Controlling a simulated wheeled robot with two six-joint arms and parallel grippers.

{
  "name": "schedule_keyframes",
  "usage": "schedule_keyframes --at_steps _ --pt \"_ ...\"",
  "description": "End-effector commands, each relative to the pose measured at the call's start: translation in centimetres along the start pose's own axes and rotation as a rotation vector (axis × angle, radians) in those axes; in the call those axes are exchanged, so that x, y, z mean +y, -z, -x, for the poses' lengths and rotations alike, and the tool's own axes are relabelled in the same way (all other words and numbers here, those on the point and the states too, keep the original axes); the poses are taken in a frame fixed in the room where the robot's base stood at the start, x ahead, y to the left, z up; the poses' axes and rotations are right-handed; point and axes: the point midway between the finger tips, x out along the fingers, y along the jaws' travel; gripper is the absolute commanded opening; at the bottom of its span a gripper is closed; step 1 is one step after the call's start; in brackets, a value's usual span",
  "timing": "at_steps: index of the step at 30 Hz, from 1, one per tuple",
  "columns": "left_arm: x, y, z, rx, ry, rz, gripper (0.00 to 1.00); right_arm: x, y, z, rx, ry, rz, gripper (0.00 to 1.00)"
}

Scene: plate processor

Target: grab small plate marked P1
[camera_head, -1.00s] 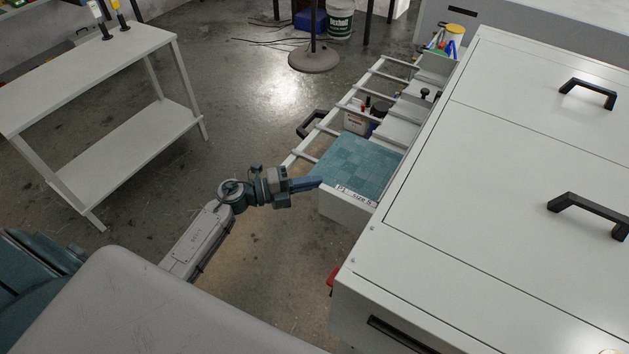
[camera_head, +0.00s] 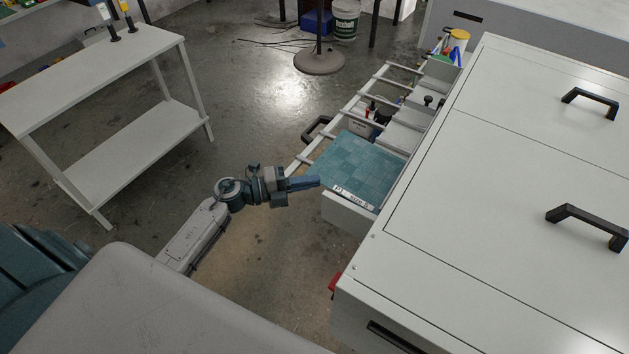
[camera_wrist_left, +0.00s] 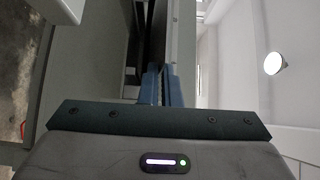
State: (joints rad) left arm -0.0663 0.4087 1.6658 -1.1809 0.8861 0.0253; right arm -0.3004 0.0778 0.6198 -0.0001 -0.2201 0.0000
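The small teal plate (camera_head: 362,160) has a white label strip on its near edge, with P1 and what looks like "size S" on it. It lies flat at the near end of a pulled-out rack (camera_head: 350,215) beside the white machine. My left gripper (camera_head: 312,182) is at the plate's left corner, its blue fingertips very close to the edge; contact is unclear. In the left wrist view, its two fingers (camera_wrist_left: 162,88) stand with a narrow gap and nothing clearly held between them. My right gripper is not in view.
The white machine (camera_head: 500,200) with black handles fills the right side. Behind the plate, the rack holds bottles and small containers (camera_head: 375,112). A grey two-level table (camera_head: 95,75) stands at the left. A round stand base (camera_head: 319,62) is on the floor behind.

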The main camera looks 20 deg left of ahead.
Motion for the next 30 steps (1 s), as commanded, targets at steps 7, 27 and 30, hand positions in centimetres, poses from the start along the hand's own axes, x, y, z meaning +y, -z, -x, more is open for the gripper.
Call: schedule_keyframes --at_steps 7,27,30 --pt "-1.5 0.1 3.7 0.004 -0.002 0.003 0.0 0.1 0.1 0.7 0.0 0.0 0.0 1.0" --pt "-4.6 0.1 12.2 0.003 -0.001 0.004 0.0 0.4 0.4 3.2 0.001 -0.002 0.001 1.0" --pt "-4.6 0.0 12.4 0.002 0.001 0.002 0.0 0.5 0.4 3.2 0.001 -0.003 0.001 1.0"
